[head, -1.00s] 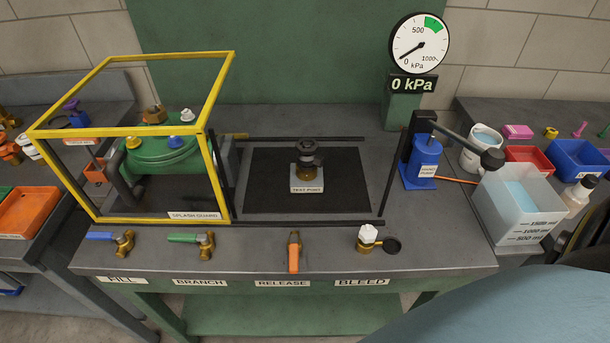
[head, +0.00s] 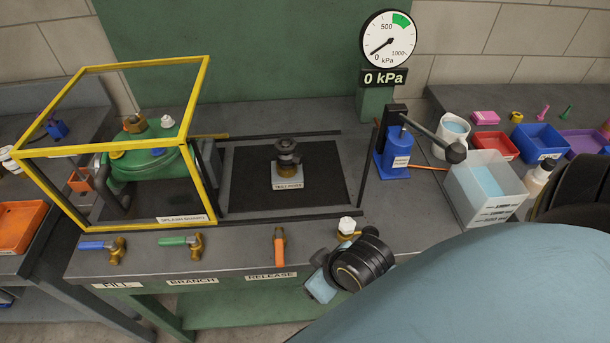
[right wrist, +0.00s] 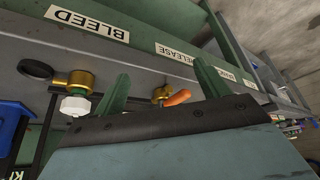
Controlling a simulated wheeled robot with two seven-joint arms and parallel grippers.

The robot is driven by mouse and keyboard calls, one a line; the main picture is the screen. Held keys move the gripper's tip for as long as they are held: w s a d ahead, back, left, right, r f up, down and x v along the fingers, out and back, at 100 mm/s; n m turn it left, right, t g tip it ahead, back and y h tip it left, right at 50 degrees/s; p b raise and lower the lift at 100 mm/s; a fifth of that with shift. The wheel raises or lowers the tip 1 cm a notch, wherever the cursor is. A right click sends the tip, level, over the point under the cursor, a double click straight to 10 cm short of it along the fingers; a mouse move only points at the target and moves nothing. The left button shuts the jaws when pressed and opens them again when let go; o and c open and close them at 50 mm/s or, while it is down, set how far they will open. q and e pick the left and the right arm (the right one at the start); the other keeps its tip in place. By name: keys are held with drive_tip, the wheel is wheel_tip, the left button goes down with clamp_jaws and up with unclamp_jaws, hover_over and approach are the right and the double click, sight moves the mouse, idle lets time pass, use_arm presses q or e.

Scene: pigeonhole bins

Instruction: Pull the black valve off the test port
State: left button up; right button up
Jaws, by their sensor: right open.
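The black valve (head: 286,147) sits upright on the test port (head: 287,174), a pale labelled block on the black mat (head: 240,190) in the middle of the bench. My right gripper shows in the head view (head: 322,288) at the bench's front edge, in front of the bleed valve, well short of the black valve. In the right wrist view its two green fingers (right wrist: 158,92) stand apart with nothing between them. The black valve is not in the right wrist view. My left gripper is not in view.
The yellow splash guard (head: 205,135) stands left of the mat. The blue hand pump (head: 393,157) is to its right. Along the front edge are the orange release lever (head: 279,250) and the white-capped bleed valve (head: 347,226). The gauge (head: 388,38) reads 0 kPa.

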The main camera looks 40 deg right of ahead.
drive_tip(key=w+d+r+m+t, duration=0.1)
drive_tip(key=w+r+t, duration=0.3)
drive_tip(key=w+t, duration=0.55)
drive_tip(key=m+t+h, duration=0.3)
drive_tip(key=m+h, duration=0.1)
drive_tip(key=h, duration=0.2)
approach(287, 144)
drive_tip(key=x, duration=0.9)
drive_tip(key=shift+w+f, duration=0.15)
drive_tip(key=shift+w, duration=0.3)
drive_tip(key=c, duration=1.5)
drive_tip(key=shift+r+p, duration=0.75)
drive_tip(key=shift+r, duration=0.1)
